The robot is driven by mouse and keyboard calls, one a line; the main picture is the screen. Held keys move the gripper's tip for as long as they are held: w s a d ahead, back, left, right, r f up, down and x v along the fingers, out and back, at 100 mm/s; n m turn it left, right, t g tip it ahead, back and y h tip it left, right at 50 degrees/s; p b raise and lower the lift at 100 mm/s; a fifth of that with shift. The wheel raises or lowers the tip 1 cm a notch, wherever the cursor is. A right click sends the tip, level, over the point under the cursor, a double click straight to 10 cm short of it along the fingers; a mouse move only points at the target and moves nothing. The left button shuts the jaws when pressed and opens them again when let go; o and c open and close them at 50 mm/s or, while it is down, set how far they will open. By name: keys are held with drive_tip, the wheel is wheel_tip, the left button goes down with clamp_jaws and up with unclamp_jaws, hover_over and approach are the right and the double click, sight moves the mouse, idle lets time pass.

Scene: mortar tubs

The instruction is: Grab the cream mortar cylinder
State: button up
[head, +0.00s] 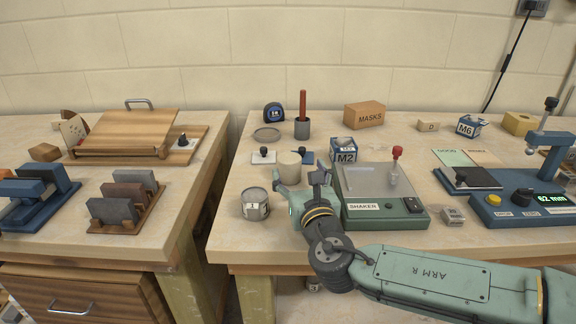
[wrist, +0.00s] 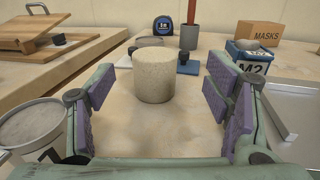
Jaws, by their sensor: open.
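The cream mortar cylinder (head: 289,164) stands upright on the right-hand table, near its left part. In the wrist view the cylinder (wrist: 154,76) is in the centre, a rough cream block with a flat round top. My gripper (head: 300,178) is open and low over the table, just in front of the cylinder. In the wrist view the purple-padded fingers (wrist: 169,95) stand to either side of the picture, with the cylinder between and slightly beyond them. Neither pad touches it. In the head view my gripper hides the cylinder's lower part.
A round tin (head: 255,204) stands left of my gripper. The shaker (head: 382,196) is close on the right, with the M2 box (head: 344,150) behind. Two small weighted plates (head: 263,156) (head: 307,156) lie behind the cylinder. A grey cup (head: 302,128) holds a red-brown rod.

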sight(289, 157)
drive_tip(key=w, duration=0.3)
drive_tip(key=shift+a, duration=0.4)
drive_tip(key=w+p, duration=0.1)
drive_tip(key=w, duration=0.1)
drive_tip(key=w+a+p, duration=0.1)
drive_tip(key=w, duration=0.1)
drive_tip(key=shift+a+f, duration=0.2)
drive_tip(key=shift+w, duration=0.5)
drive_tip(key=shift+c, duration=0.6)
drive_tip(key=c, duration=1.5)
